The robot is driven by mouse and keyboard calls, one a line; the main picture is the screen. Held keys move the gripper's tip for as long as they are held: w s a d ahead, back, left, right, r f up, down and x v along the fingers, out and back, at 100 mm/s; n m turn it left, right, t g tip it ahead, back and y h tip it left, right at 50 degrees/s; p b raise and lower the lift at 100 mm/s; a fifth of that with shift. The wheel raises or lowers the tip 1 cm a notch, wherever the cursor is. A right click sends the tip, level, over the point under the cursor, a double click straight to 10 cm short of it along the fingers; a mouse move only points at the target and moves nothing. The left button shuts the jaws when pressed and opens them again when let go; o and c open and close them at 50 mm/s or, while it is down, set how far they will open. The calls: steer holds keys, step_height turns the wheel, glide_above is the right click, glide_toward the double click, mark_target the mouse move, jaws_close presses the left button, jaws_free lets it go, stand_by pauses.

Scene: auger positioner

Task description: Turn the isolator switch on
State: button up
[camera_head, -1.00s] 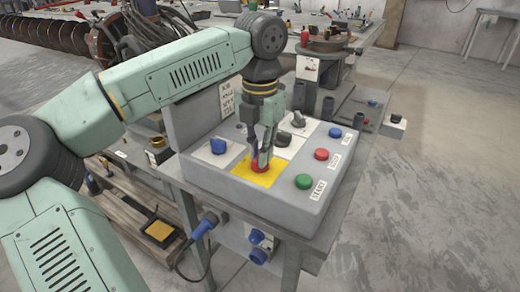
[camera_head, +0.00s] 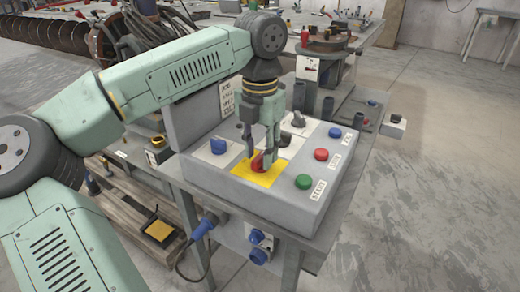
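The control box (camera_head: 235,192) is grey and has a sloped top panel. A red rotary knob (camera_head: 257,163) sits on a yellow plate (camera_head: 244,172) near the panel's front middle; it looks like the isolator switch. My gripper (camera_head: 258,158) points down over the yellow plate. Its two fingers are apart, one to the left of the red knob and one at its right side. The right finger hides part of the knob. I cannot tell whether the fingers touch it.
A blue knob (camera_head: 218,146) is left of my gripper and a black knob (camera_head: 298,119) is behind it. Green (camera_head: 303,181), red (camera_head: 321,154) and blue (camera_head: 335,132) buttons line the panel's right side.

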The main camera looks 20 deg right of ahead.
mark_target(260, 156)
step_height(260, 156, up, 12)
stand_by(0.4)
stand_by(0.3)
